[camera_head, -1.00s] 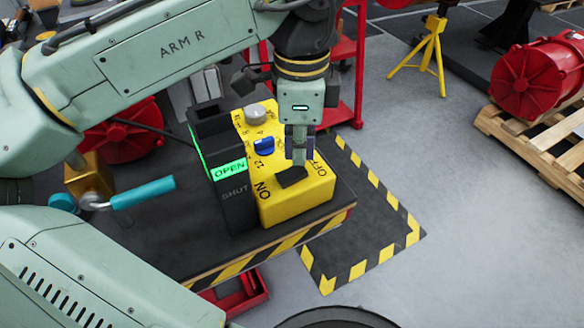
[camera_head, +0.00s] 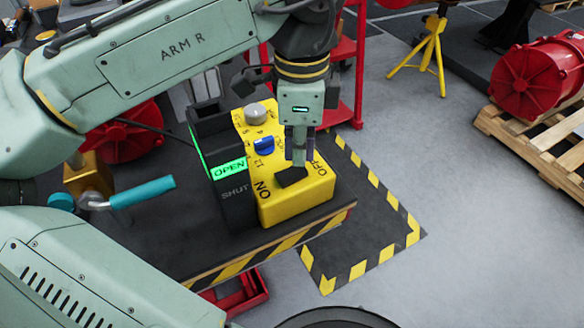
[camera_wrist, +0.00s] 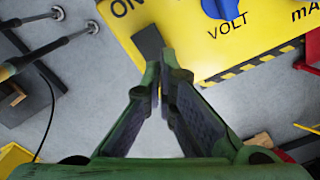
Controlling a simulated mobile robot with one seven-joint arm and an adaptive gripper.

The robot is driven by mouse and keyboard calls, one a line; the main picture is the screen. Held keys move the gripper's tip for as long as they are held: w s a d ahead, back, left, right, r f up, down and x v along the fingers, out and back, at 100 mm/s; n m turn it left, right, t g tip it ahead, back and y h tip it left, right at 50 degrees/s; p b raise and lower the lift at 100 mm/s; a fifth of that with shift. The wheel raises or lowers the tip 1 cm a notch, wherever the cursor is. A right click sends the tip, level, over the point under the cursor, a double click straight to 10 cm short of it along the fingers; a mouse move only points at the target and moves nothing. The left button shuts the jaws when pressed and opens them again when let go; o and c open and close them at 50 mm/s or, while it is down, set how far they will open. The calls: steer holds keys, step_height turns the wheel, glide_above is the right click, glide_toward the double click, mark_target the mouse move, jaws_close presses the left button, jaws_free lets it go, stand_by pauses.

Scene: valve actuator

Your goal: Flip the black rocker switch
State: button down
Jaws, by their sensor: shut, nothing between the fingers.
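The black rocker switch (camera_head: 291,177) sits on top of the yellow box (camera_head: 290,208), between the printed words ON and OFF. In the wrist view the rocker (camera_wrist: 149,42) shows just beyond my fingertips, partly covered by them. My gripper (camera_head: 298,162) points down at the rocker, with its closed fingertips at or just above it, near the OFF side. I cannot tell whether they touch. The fingers (camera_wrist: 166,60) are shut and empty in the wrist view. A blue knob (camera_head: 264,145) and a grey knob (camera_head: 255,114) are farther back on the box.
A dark panel beside the box has a lit green OPEN sign (camera_head: 229,168) and an unlit SHUT sign (camera_head: 235,192). A teal-handled lever (camera_head: 142,191) stands to the left. The bench edge is striped yellow and black.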

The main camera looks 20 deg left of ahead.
mark_target(298, 170)
steer(key=shift+f+b, duration=0.5)
steer(key=shift+f, duration=0.45)
stand_by(0.3)
step_height(298, 170, up, 5)
steer(key=p, duration=0.5)
steer(key=shift+r+p, duration=0.7)
steer(key=shift+r, duration=0.3)
steer(key=shift+s, duration=0.1)
